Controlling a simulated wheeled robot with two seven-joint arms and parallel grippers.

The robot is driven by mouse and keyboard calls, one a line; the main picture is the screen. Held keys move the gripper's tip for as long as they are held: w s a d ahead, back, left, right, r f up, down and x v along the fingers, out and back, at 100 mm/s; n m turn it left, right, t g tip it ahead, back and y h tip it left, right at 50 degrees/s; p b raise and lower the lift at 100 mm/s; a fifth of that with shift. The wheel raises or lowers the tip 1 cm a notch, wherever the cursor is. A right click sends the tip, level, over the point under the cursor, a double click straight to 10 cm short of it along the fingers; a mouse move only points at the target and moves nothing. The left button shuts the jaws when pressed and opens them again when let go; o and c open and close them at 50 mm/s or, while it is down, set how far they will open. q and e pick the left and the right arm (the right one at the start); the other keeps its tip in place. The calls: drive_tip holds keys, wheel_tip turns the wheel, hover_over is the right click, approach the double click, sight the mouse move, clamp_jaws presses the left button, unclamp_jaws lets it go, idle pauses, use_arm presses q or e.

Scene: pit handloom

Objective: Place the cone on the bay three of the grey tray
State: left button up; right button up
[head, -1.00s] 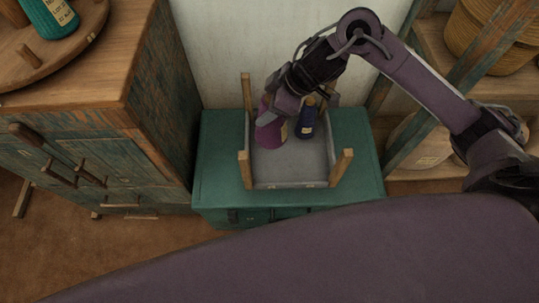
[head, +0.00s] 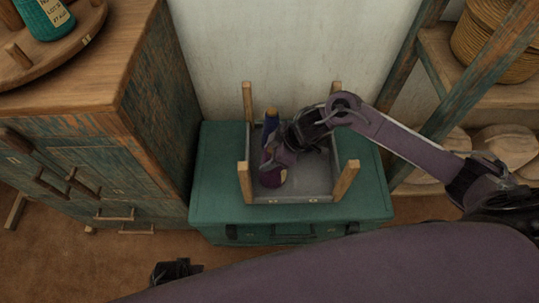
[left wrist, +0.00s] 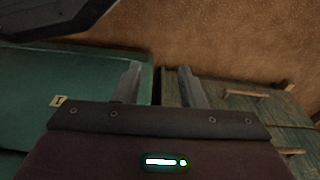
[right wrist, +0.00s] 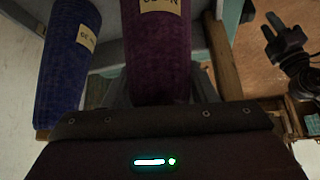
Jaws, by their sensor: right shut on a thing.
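My right gripper (head: 280,158) is shut on a purple cone (head: 272,178) at the left part of the grey tray (head: 318,178). The purple cone also fills the middle of the right wrist view (right wrist: 158,55). I cannot tell whether its base touches the tray. A dark blue cone (head: 271,122) with an orange tip stands just behind it, its lower part hidden. The blue cone shows at the left in the right wrist view (right wrist: 68,65). My gripper hides the tray's back middle. Bay marks are not readable. My left gripper (left wrist: 158,82) is open and empty.
The tray has wooden corner posts (head: 345,180) and sits on a teal chest (head: 220,185). A worn wooden cabinet (head: 75,130) stands close on the left, with a round wooden board (head: 85,45) on top. Shelves with baskets (head: 490,45) stand right.

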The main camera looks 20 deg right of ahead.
drive_tip(key=shift+f, duration=0.1)
drive_tip(key=o, duration=1.4)
use_arm(q)
drive_tip(key=shift+r, duration=0.1)
use_arm(e)
drive_tip(key=shift+r, duration=0.2)
use_arm(q)
drive_tip(key=s+a+f+p, duration=0.1)
drive_tip(key=s+f+p, duration=0.1)
drive_tip(key=f, duration=0.3)
drive_tip(key=shift+s+a+p, duration=0.3)
drive_tip(key=shift+s+a, duration=0.1)
drive_tip(key=shift+s, duration=0.45)
use_arm(e)
drive_tip(key=v, duration=1.2)
